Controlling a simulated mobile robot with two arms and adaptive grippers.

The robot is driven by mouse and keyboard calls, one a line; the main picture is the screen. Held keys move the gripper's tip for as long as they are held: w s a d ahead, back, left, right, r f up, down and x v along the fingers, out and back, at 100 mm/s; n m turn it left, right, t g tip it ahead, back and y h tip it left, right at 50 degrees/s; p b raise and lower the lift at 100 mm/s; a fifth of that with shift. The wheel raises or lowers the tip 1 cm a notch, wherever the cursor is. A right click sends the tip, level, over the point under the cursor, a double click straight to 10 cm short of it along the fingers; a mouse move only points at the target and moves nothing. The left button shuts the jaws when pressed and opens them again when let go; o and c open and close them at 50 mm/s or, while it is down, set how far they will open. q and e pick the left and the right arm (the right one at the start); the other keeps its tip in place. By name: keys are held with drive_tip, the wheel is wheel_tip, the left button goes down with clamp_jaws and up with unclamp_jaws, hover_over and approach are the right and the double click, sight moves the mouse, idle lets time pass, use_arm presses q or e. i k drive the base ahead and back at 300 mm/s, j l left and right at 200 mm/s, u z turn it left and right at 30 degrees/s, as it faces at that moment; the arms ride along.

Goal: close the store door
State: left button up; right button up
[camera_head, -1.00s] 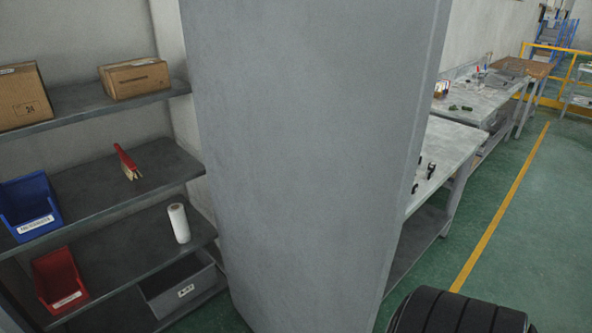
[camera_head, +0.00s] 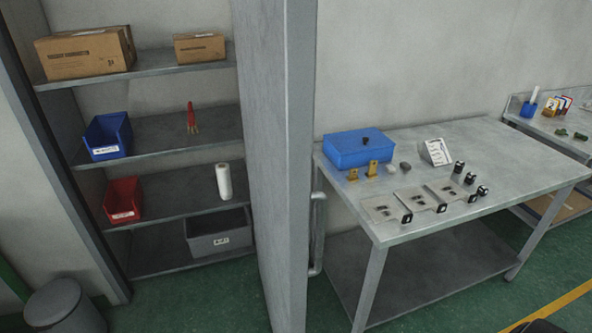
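The store door (camera_head: 262,150) is a tall grey panel, standing open and seen nearly edge-on in the middle of the head view. A vertical bar handle (camera_head: 317,235) is on its right-hand face, low down. The store's shelves (camera_head: 165,138) are open to view on the left, inside a grey frame (camera_head: 62,150). Neither of my grippers is in view.
A grey workbench (camera_head: 440,228) stands right of the door, with a blue box (camera_head: 360,148) and small parts on top. The shelves hold cardboard boxes, bins and a white roll (camera_head: 224,181). A grey cylinder (camera_head: 65,305) stands at lower left. Green floor shows in front.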

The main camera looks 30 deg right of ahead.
sight(276, 41)
drive_tip(key=l, duration=1)
drive_tip(key=i+l+u, duration=0.1)
drive_tip(key=l, duration=0.95)
